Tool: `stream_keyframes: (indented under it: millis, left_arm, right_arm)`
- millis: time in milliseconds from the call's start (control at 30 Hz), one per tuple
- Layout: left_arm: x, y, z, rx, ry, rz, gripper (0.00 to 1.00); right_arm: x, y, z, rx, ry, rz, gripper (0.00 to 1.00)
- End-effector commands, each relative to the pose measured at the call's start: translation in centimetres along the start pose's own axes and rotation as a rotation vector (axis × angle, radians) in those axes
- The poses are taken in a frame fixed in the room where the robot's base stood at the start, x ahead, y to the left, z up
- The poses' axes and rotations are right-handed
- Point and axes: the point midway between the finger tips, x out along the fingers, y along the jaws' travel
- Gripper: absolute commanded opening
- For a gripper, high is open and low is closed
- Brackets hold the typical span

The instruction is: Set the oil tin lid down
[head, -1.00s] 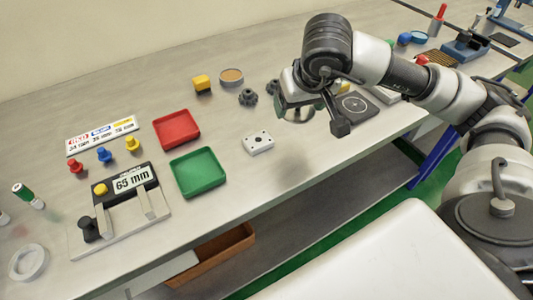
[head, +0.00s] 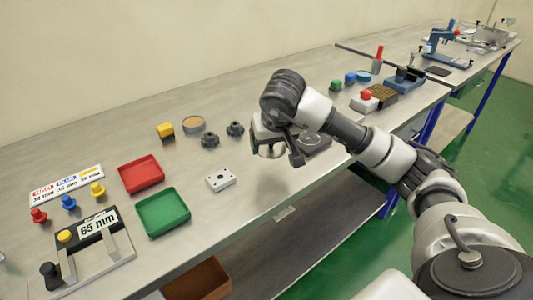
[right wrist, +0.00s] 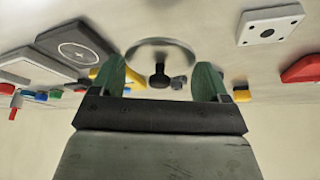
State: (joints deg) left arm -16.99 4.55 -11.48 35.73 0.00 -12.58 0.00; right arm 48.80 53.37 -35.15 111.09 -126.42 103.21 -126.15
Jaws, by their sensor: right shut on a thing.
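My right gripper (head: 271,146) is over the bench's front part, to the right of a white block with holes. In the right wrist view its green fingers (right wrist: 160,82) stand on either side of a round metal lid (right wrist: 146,50) with a black knob, taken as the oil tin lid. The gripper is shut on it. In the head view the gripper mostly hides the lid. Whether the lid touches the bench cannot be told. My left gripper is not in view.
A dark pad with a circle mark (right wrist: 78,50) lies beside the lid. The white block (head: 220,178), dark knobbed parts (head: 210,140), a yellow block (head: 165,130), a red tray (head: 141,174) and a green tray (head: 163,212) stand to the left. Bare bench lies between.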

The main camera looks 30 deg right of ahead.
Motion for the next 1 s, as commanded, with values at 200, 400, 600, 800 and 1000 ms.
stream_keyframes:
  millis: [200,400,600,800,1000]
  left_arm:
    - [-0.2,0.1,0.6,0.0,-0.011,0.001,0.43]
    - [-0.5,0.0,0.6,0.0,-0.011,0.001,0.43]
    - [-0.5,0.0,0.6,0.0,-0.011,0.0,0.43]
    - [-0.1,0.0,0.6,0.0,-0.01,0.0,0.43]
    - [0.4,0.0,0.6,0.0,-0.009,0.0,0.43]
  right_arm:
    - [1.7,-0.7,-0.1,-0.002,-0.004,0.0,0.53]
    - [4.3,-0.7,1.0,-0.002,-0.004,0.001,0.53]
    - [4.7,-0.7,1.0,-0.001,0.001,-0.001,0.53]
    - [4.9,-0.6,1.2,-0.002,0.001,0.0,0.53]
    - [5.5,-0.6,1.4,0.0,0.001,0.001,0.53]
